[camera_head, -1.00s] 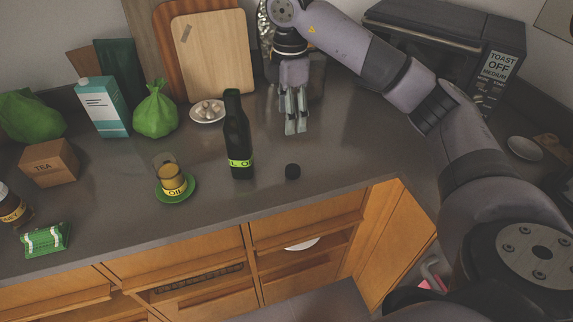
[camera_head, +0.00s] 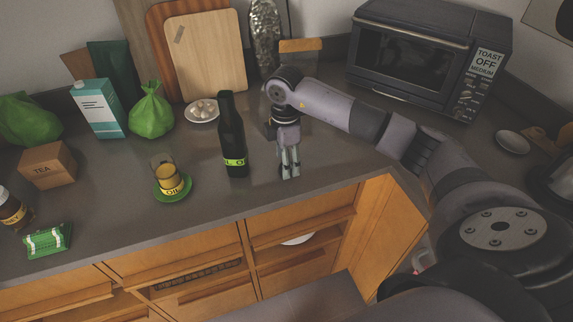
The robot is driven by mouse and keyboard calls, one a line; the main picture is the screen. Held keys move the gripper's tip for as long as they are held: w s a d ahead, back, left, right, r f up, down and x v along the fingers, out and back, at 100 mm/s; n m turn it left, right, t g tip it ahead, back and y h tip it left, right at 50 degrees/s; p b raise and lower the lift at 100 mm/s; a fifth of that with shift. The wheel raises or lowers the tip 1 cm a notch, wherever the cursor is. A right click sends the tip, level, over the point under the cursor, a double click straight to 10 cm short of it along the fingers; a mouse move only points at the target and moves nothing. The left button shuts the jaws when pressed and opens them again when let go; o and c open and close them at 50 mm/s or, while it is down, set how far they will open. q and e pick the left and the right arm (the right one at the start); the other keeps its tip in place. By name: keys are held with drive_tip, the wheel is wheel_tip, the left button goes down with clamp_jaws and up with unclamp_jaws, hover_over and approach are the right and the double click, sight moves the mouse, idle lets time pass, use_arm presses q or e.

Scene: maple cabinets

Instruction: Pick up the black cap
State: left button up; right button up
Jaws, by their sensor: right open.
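My right gripper (camera_head: 290,174) points down at the counter to the right of the dark oil bottle (camera_head: 233,135). Its fingers are open, with the tips close to the counter surface near the front edge. The black cap cannot be made out now. The fingers cover the spot where it lay, so I cannot tell whether it is between them. The bottle stands upright, apart from the gripper. My left gripper is not in view.
A glass of oil (camera_head: 167,176) stands on a green saucer (camera_head: 176,194) left of the bottle. A small white plate (camera_head: 202,120) is behind it. The toaster oven (camera_head: 430,55) stands at the back right. The counter (camera_head: 340,150) right of the gripper is clear.

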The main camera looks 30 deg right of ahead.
wheel_tip(320, 180, down, 2)
drive_tip(key=c, duration=0.9)
drive_tip(key=shift+r, duration=0.1)
wheel_tip(320, 180, up, 20)
drive_tip(key=shift+f+b, duration=0.1)
drive_tip(key=shift+b, duration=0.45)
